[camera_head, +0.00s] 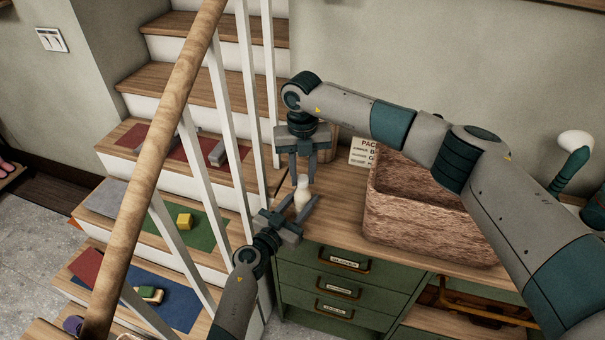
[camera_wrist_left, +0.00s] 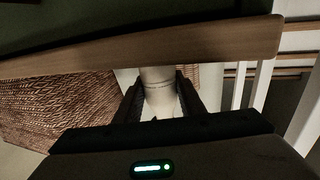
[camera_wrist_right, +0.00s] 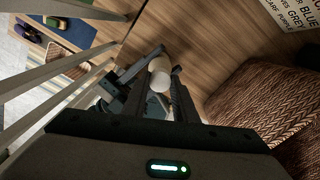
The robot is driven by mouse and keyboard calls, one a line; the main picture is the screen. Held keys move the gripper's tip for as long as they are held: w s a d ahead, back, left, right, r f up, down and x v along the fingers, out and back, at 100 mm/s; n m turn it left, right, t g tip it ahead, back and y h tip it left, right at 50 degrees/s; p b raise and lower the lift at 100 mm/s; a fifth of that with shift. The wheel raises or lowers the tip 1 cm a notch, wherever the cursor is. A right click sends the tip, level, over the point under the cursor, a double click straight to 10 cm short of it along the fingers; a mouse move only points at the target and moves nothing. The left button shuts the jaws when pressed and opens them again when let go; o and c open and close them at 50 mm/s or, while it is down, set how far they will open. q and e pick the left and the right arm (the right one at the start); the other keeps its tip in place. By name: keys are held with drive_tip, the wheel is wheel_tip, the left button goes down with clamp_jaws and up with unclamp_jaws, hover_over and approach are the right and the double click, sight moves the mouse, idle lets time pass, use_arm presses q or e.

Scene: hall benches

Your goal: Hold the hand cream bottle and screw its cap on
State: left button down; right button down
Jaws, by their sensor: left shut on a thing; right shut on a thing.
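The pale hand cream bottle (camera_head: 301,199) is upright above the wooden counter top. My left gripper (camera_head: 302,207) comes in low from the left and is shut on its body. The bottle (camera_wrist_left: 160,96) fills the space between the left fingers in the left wrist view. My right gripper (camera_head: 302,182) points down from above, its fingers shut on the small whitish cap (camera_head: 303,180) at the bottle's top. The cap also shows in the right wrist view (camera_wrist_right: 160,64). Cap and bottle are in line; I cannot tell whether the thread is engaged.
A brown woven basket (camera_head: 420,208) stands on the counter to the right, with a printed sign (camera_head: 361,152) behind it. White balusters and a wooden handrail (camera_head: 158,150) run close on the left. Green drawers (camera_head: 338,288) are below. Stairs carry coloured mats and blocks.

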drive_tip(key=m, duration=0.4)
drive_tip(key=shift+m, duration=0.4)
drive_tip(key=m, duration=0.4)
drive_tip(key=c, duration=1.4)
unclamp_jaws()
drive_tip(key=shift+o, duration=0.2)
drive_tip(key=shift+r, duration=0.1)
wheel_tip(320, 180, up, 12)
use_arm(q)
drive_tip(key=c, duration=1.1)
unclamp_jaws()
